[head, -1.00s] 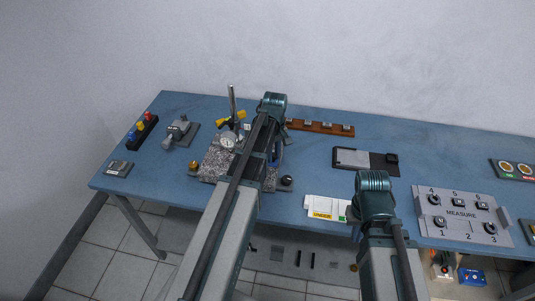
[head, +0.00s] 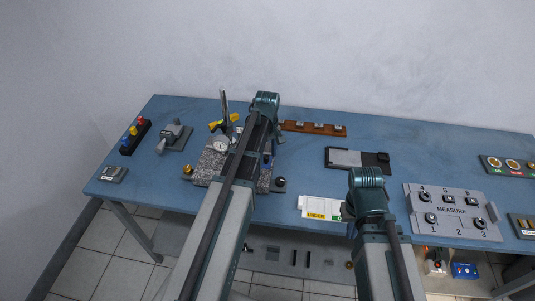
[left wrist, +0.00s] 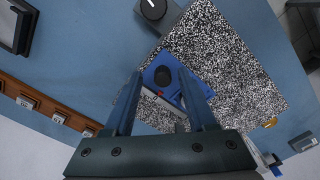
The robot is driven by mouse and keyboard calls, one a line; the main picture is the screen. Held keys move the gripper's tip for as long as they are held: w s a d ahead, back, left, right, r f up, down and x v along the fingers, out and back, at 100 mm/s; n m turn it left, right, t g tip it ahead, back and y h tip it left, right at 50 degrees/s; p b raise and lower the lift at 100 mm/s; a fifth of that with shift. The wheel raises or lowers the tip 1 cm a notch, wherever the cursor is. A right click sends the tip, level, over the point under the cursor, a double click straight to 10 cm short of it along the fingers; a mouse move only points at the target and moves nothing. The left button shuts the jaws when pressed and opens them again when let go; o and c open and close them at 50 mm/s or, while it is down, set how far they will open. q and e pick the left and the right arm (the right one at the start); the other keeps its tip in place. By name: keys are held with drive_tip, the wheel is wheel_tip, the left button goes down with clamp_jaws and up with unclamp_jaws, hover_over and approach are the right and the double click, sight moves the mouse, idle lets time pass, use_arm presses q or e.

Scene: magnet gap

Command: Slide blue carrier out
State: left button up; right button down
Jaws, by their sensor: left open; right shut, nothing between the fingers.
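The blue carrier (left wrist: 165,61) shows in the left wrist view, with a dark round spot on top. It lies on the speckled granite plate (left wrist: 225,60), close to one edge. A pale strip with a red mark shows beside it, partly behind a finger. My left gripper (left wrist: 160,73) is open, its two fingers reaching over the carrier with part of it between them. I cannot tell whether they touch it. In the head view my left arm covers most of the carrier and the granite plate (head: 209,160). My right gripper is hidden behind its own arm.
A brown rack (head: 315,128) lies behind. A white card (head: 313,206) and the grey MEASURE panel (head: 452,209) are right.

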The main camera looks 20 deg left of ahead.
use_arm(q)
wheel_tip(320, 180, up, 12)
drive_tip(key=p, duration=1.1)
drive_tip(key=s+d+f+m+b, duration=0.3)
drive_tip(key=s+d+m, duration=0.4)
drive_tip(key=s+d, duration=0.2)
drive_tip(key=s+d+f+m+y+b, duration=0.1)
drive_tip(key=s+d+f+m+b, duration=0.3)
drive_tip(key=s+d+m, duration=0.4)
drive_tip(key=s+d, duration=0.1)
drive_tip(key=d, duration=0.3)
drive_tip(key=shift+s+d, duration=0.15)
drive_tip(key=shift+s, duration=0.25)
